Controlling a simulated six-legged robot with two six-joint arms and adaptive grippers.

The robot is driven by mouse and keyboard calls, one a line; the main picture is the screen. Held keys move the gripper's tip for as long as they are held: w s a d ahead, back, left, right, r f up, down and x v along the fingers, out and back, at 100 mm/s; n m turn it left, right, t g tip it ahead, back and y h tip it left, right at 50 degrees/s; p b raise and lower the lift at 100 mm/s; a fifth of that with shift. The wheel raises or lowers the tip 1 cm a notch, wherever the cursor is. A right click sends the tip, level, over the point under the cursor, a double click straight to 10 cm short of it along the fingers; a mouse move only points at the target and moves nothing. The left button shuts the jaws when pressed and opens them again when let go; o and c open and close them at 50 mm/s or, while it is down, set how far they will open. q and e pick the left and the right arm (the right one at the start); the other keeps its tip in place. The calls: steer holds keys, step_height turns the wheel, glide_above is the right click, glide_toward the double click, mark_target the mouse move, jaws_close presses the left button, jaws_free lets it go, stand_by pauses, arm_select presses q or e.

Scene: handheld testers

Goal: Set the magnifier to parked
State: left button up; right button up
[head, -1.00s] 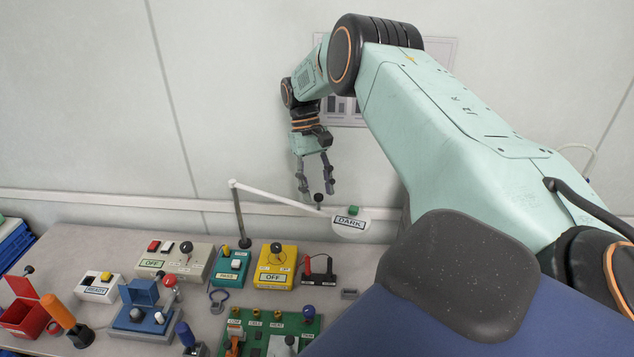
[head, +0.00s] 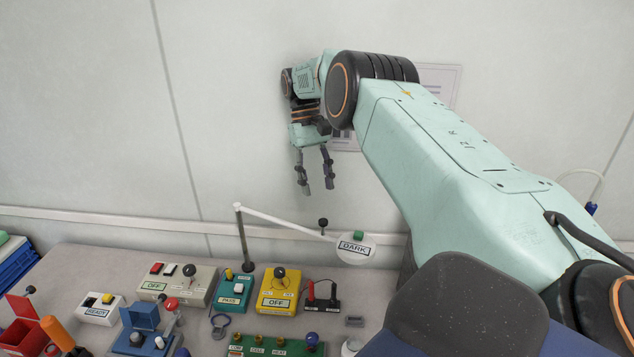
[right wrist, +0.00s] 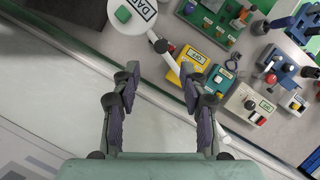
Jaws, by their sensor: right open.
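The magnifier is a white arm (head: 285,222) on a dark upright post at the back of the bench, ending in a round white head (head: 357,251) at its right. The head carries a DARK label and a green button. A black knob (head: 323,222) stands up from the arm near the head. My right gripper (head: 317,188) hangs open and empty above the knob in the picture, fingers down, apart from it. In the right wrist view, the magnifier head (right wrist: 143,8) is at the top, and the knob (right wrist: 161,45) lies beyond my open fingertips (right wrist: 159,78). My left gripper is not in view.
Below the magnifier stand a yellow OFF box (head: 279,297), a teal PASS box (head: 233,291), a grey OFF box (head: 178,286) and a green panel (head: 262,345). A wall is close behind my right gripper. The air around the magnifier arm looks clear.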

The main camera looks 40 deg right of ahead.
steer(key=shift+w+r, duration=0.15)
steer(key=shift+r, duration=0.15)
steer(key=shift+c, duration=0.7)
steer(key=shift+n+t, duration=0.4)
steer(key=a+r, duration=0.1)
steer(key=w+a+r, duration=0.2)
steer(key=shift+w+a+r, duration=0.1)
steer(key=shift+w+r, duration=0.15)
steer(key=shift+r, duration=0.15)
steer(key=c, duration=0.3)
steer(key=a+r+n+h, duration=0.1)
steer(key=a, duration=0.2)
steer(key=a+r+n+h, duration=0.1)
steer(key=a, duration=0.2)
steer(key=a+r+n+h, duration=0.1)
steer(key=a, duration=0.2)
steer(key=shift+a+n, duration=0.1)
steer(key=shift+n, duration=0.3)
jaws_close()
steer(key=s+a+f+n+t+h, duration=0.3)
steer(key=s+f+n+h, duration=0.35)
steer(key=n, duration=1.05)
steer(key=d+r+p+x, duration=0.1)
steer(key=d+x, duration=0.1)
steer(key=x, duration=1)
steer(key=shift+w+d+r, duration=0.15)
steer(key=shift+w, duration=0.15)
